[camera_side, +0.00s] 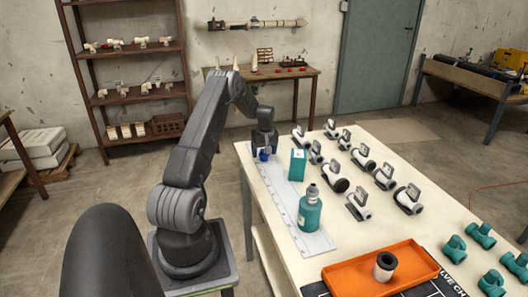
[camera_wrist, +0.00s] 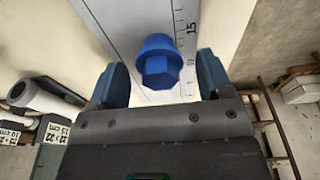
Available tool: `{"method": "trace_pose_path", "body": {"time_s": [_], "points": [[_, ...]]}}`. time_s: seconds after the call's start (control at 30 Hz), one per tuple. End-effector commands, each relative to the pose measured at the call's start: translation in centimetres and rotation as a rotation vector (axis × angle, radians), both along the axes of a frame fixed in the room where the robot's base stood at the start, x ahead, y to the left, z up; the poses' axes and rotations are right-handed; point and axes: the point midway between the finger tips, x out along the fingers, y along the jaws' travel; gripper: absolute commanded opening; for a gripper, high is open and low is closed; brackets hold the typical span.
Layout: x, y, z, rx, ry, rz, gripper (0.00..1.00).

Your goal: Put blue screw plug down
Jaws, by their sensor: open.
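The blue screw plug (camera_wrist: 158,62) has a hexagonal head and a wider collar. In the wrist view it sits between the two spread fingers of my gripper (camera_wrist: 163,80), with a gap on each side. In the side view the plug (camera_side: 263,155) is at the far left corner of the white table, on or just over the ruler strip. My gripper (camera_side: 264,143) points down right above it. The jaws are open. Whether the plug fully rests on the surface is hard to tell.
A ruler strip (camera_side: 284,203) runs along the table's left edge. A teal box (camera_side: 297,165) and a teal bottle (camera_side: 310,210) stand close by. Several valves stand to the right. An orange tray (camera_side: 350,277) with a pipe piece (camera_side: 385,266) lies at the front.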

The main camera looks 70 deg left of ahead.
Motion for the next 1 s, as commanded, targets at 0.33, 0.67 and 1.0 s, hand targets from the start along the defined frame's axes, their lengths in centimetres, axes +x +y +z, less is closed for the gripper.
{"method": "trace_pose_path", "body": {"time_s": [0.33,0.67,1.0], "points": [[0.1,-0.5,4.5,0.004,-0.003,0.000,0.73],[0.0,-1.5,10.6,0.002,-0.001,0.000,0.73],[2.5,-5.9,15.7,0.023,-0.016,-0.117,0.73]]}}
